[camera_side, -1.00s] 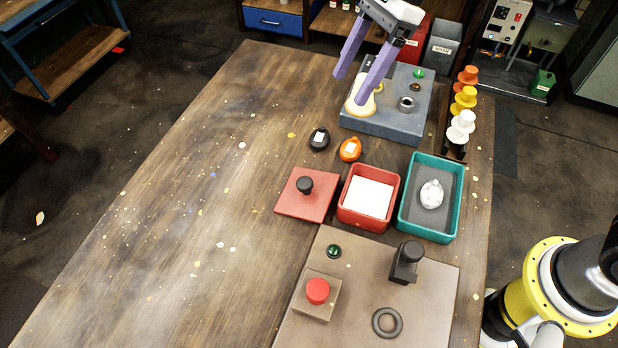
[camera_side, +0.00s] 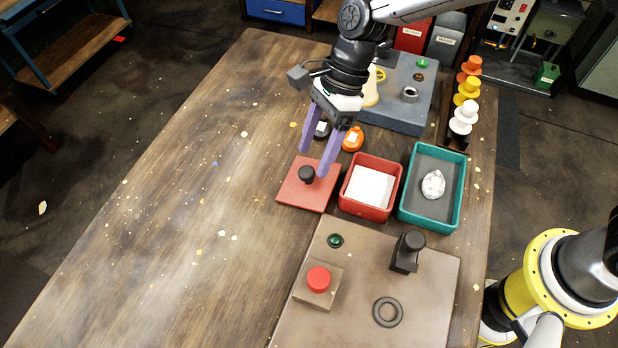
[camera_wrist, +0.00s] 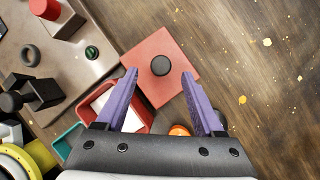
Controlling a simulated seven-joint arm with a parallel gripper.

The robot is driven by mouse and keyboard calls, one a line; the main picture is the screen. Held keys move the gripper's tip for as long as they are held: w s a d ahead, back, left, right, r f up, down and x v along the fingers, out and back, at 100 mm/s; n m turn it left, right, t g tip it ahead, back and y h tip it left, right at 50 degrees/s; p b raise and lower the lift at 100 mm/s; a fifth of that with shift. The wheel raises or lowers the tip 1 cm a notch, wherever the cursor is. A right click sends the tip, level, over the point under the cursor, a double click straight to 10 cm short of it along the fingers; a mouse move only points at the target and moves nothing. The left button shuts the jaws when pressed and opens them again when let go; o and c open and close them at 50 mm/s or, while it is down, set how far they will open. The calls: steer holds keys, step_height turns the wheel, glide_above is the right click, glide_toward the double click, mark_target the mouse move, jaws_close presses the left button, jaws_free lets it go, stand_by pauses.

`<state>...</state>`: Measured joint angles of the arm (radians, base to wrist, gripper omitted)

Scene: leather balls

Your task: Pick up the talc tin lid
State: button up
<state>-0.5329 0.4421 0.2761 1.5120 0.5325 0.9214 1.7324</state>
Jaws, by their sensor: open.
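The talc tin lid (camera_side: 300,197) is a flat red square plate with a round black knob (camera_side: 307,174) at its middle. It lies flat on the table, left of the open red tin (camera_side: 345,203) with its white contents. My gripper (camera_side: 313,162) is open and empty, with its purple fingers pointing down above the lid near the knob. In the wrist view the lid (camera_wrist: 146,48) is ahead of the fingers, and the knob (camera_wrist: 161,65) shows between the two fingertips (camera_wrist: 160,73). I cannot tell the exact height gap.
A teal tray (camera_side: 458,200) holding a white lump stands right of the red tin. A brown board (camera_side: 350,270) with a red button is in front. The table's left is clear.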

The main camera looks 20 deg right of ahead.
mark_target(307, 170)
steer(key=shift+x, duration=2.4)
steer(key=shift+a+r, duration=0.1)
jaws_close()
